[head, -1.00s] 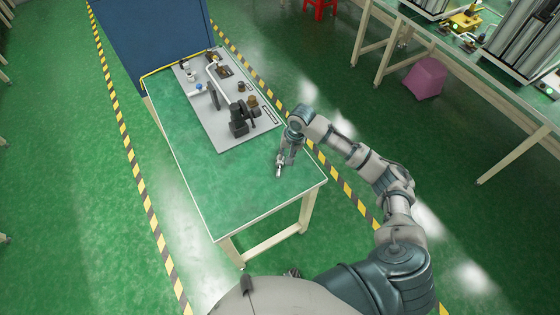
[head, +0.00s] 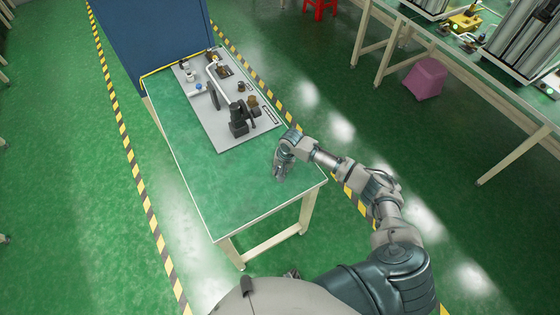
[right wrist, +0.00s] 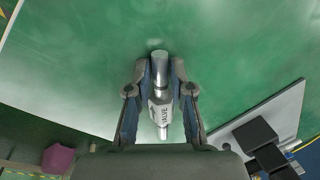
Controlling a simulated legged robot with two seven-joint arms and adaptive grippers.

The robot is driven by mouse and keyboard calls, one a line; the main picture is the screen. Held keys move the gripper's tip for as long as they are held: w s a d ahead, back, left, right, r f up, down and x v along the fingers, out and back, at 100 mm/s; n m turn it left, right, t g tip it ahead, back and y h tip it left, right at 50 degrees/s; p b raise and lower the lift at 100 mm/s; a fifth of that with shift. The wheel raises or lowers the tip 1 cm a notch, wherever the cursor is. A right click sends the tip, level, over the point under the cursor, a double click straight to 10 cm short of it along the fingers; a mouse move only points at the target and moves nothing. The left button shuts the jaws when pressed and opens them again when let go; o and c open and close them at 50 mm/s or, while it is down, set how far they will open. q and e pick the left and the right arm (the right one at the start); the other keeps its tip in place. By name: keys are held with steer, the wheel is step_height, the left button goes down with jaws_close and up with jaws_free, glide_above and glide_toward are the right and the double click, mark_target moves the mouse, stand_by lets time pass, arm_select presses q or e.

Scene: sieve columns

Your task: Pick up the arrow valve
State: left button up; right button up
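The arrow valve (right wrist: 162,104) is a silver cylinder with a narrower neck and the word VALVE on its side. It shows between the two fingers of my right gripper (right wrist: 160,68) in the right wrist view, its neck at the fingertips. The fingers stand close along both sides of it; whether they press on it I cannot tell. In the head view my right gripper (head: 281,174) points down at the near part of the green table top (head: 235,200), and its fingers mostly hide the valve. My left gripper is not in view.
A grey board (head: 222,135) with a black fixture (head: 240,122), a grey pipe and several small parts lies on the table's far half. A blue cabinet (head: 155,35) stands behind. The near left table top is clear.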

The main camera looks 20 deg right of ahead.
steer(key=shift+c, duration=0.2)
jaws_close()
steer(key=shift+r, duration=0.1)
